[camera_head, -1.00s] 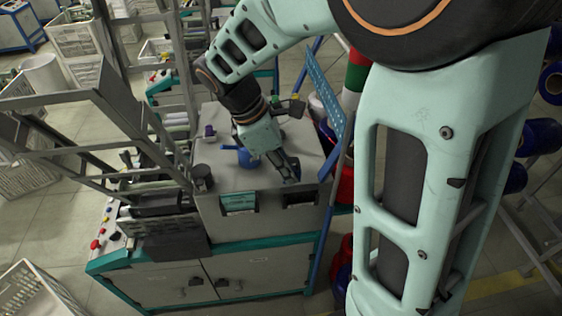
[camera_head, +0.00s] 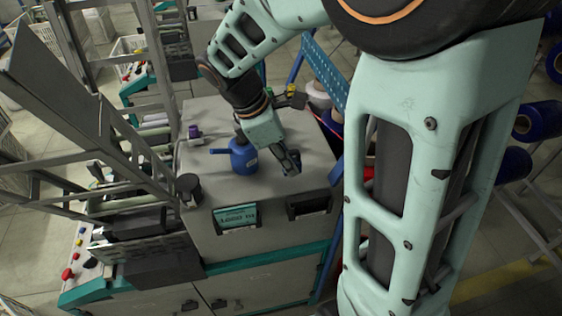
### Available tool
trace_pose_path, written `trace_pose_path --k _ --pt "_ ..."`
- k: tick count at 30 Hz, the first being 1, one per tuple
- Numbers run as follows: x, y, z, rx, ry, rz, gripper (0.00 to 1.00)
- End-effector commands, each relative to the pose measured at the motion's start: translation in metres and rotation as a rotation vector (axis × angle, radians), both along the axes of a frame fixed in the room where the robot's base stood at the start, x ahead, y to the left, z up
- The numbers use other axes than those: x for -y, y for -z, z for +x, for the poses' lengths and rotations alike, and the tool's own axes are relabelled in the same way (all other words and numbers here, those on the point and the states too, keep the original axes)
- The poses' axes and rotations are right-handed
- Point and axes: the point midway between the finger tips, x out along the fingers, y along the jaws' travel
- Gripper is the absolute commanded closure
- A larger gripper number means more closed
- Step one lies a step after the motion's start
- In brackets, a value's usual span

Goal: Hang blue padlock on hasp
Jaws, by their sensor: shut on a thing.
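My gripper (camera_head: 291,165) points down over the top of the grey machine cabinet (camera_head: 215,190), near its front right edge. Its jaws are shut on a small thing. A small bluish patch shows between the fingertips, which fits the blue padlock, but its shape and shackle are too small and covered to make out. I cannot pick out the hasp.
A blue can with a spout (camera_head: 243,158) stands on the cabinet top, just left of the gripper. A purple-topped item (camera_head: 194,132) and a dark knob (camera_head: 188,186) are further left. A blue perforated panel (camera_head: 328,75) rises at right. Metal frames fill the left.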

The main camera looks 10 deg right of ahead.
Motion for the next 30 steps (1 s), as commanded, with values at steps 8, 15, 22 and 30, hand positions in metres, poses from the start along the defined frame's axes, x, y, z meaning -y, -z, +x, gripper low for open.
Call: trace_pose_path --k 8,15,22,30 --pt "0.006 0.033 -0.002 0.000 -0.002 0.000 1.00" --pt "0.006 0.031 -0.002 0.000 -0.002 0.000 1.00" --pt "0.006 0.035 -0.002 0.000 -0.002 0.000 0.80" --pt "0.006 0.035 -0.002 0.000 -0.002 0.000 0.67"
